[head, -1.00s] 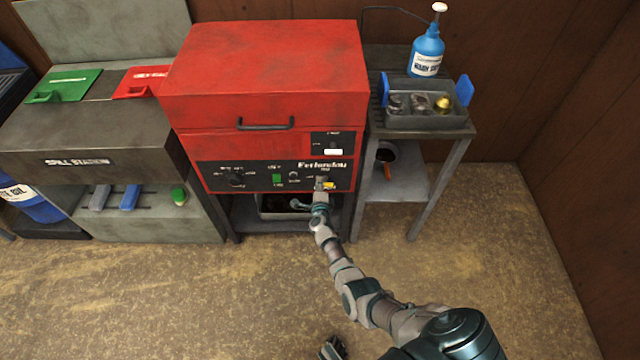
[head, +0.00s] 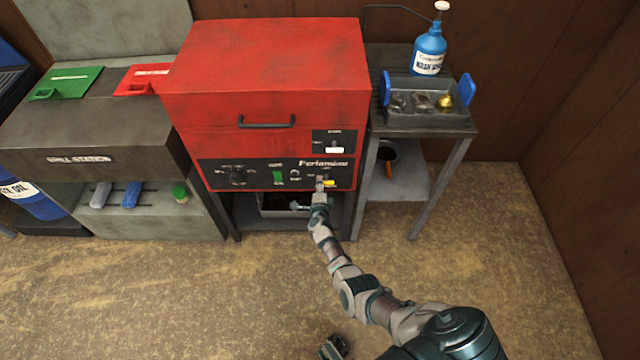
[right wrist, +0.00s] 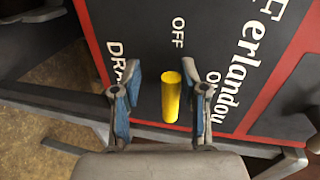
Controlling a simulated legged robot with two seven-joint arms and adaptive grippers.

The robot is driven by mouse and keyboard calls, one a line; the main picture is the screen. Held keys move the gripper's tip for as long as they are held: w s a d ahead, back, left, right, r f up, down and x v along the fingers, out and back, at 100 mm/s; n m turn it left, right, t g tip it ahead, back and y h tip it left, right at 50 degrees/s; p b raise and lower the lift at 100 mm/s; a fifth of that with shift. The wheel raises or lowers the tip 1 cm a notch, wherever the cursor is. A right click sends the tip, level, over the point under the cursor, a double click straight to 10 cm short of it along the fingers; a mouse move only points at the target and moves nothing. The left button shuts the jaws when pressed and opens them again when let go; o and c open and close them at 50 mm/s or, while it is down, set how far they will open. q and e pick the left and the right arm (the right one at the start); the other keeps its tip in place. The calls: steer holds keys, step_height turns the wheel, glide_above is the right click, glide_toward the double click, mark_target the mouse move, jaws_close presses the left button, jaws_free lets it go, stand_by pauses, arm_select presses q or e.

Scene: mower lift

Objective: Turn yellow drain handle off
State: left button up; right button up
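The yellow drain handle (head: 329,184) is at the lower right of the red machine's black control panel (head: 222,176). In the right wrist view the yellow handle (right wrist: 171,98) stands between the two blue-padded fingers, with a visible gap on both sides. My right gripper (right wrist: 163,82) is open around it and does not appear to touch it. In the head view my right gripper (head: 320,188) is at the panel, just left of the handle. Labels OFF, ON and part of DRAIN show near the handle. A part of my left gripper (head: 334,348) shows at the bottom edge; its finger state is unclear.
A grey tray (head: 285,213) sits beneath the red machine (head: 265,75). A grey side table (head: 455,128) on the right holds a parts bin (head: 425,118) and a blue bottle (head: 429,50). A spill station (head: 90,150) stands left. The floor in front is clear.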

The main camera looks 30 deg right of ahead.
steer(key=shift+w+r, duration=0.1)
steer(key=shift+r, duration=0.1)
steer(key=shift+r, duration=0.1)
steer(key=v, duration=1.2)
steer(key=shift+w, duration=0.1)
